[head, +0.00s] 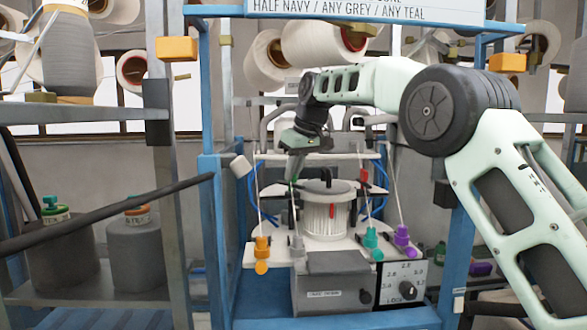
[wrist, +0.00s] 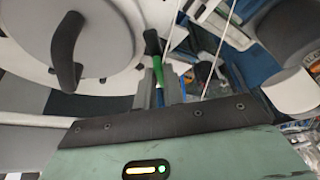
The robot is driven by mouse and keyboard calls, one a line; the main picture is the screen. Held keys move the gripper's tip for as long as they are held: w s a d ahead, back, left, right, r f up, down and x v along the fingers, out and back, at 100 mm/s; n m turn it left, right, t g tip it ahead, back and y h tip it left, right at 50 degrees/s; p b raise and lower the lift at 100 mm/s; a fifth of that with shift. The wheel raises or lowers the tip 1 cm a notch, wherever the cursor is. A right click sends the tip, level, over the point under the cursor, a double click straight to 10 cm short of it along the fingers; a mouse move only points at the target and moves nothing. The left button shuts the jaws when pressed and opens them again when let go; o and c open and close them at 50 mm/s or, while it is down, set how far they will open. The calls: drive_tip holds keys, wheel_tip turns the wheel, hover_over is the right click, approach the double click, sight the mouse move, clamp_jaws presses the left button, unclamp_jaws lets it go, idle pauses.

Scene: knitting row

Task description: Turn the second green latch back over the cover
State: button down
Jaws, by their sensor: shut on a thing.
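The cover is a round pale lid (head: 325,187) with a dark handle, on top of the ribbed white cylinder of the knitting machine. In the wrist view the cover (wrist: 105,35) fills the upper left with its black handle. My gripper (head: 293,178) points down at the cover's left edge. It is shut on a green latch (wrist: 158,70), which stands beside the cover rim in the wrist view. In the head view my fingers mostly hide this latch. I cannot tell whether the latch lies over the cover.
A red piece (head: 364,175) stands right of the cover. Yarn guides in orange (head: 262,250), teal (head: 371,238) and purple (head: 402,236) sit along the machine's front, with thin yarns rising near my arm. A grey box (head: 335,285) and a dial panel (head: 403,284) are in front.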

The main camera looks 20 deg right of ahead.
drive_tip(key=n+p, duration=0.2)
drive_tip(key=n+y+p, duration=0.1)
drive_tip(key=shift+w+d+r+g+p, duration=0.15)
drive_tip(key=shift+r+g+p, duration=0.1)
drive_tip(key=shift+g+p, duration=0.15)
drive_tip(key=n+g+p, duration=0.1)
drive_tip(key=n+p, duration=0.2)
drive_tip(key=shift+w+f+n+y, duration=0.1)
drive_tip(key=shift+n+y, duration=0.2)
drive_tip(key=shift+y, duration=0.1)
drive_tip(key=shift+f, duration=0.1)
drive_tip(key=c, duration=1.5)
unclamp_jaws()
drive_tip(key=shift+f, duration=0.1)
